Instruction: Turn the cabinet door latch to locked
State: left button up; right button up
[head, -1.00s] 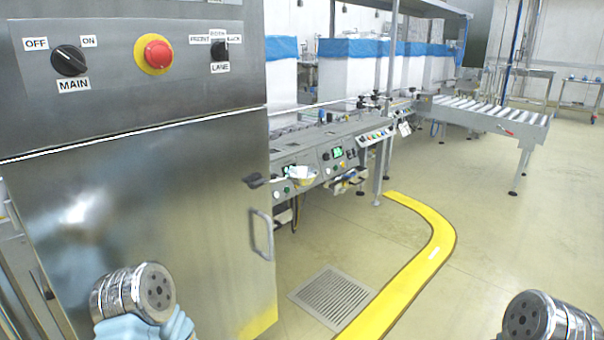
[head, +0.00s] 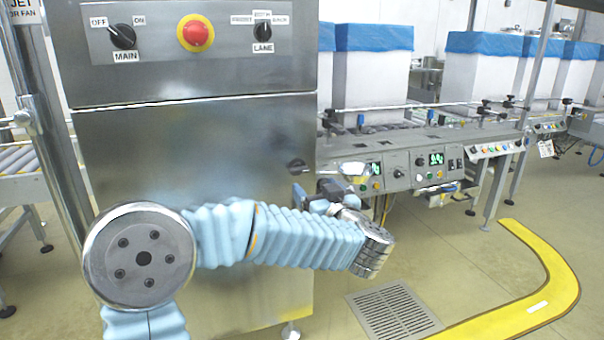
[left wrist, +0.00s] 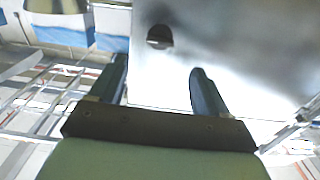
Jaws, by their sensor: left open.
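The cabinet door (head: 200,150) is a tall brushed-metal panel below the switch panel, and it looks closed. Its small dark latch (head: 297,164) sits near the door's right edge. It also shows in the left wrist view as a dark, half-round knob (left wrist: 159,37). My left gripper (head: 302,192) is just below the latch in the head view, partly hidden by my wrist. In the left wrist view its two dark fingers (left wrist: 158,70) are spread and empty, with the latch beyond the tips, apart from them. My right gripper is not in view.
Above the door are a MAIN switch (head: 122,37), a red button (head: 195,33) and a LANE switch (head: 263,32). A conveyor with control panels (head: 400,172) stands close on the right. A floor grate (head: 394,311) and yellow floor strip (head: 530,300) lie lower right.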

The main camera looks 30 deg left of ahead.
aim_at(300, 172)
pick_arm(q)
jog(key=x, duration=1)
jog(key=shift+w, duration=0.1)
jog(key=c, duration=1)
jog(key=shift+f, duration=0.1)
jog(key=shift+c, duration=0.2)
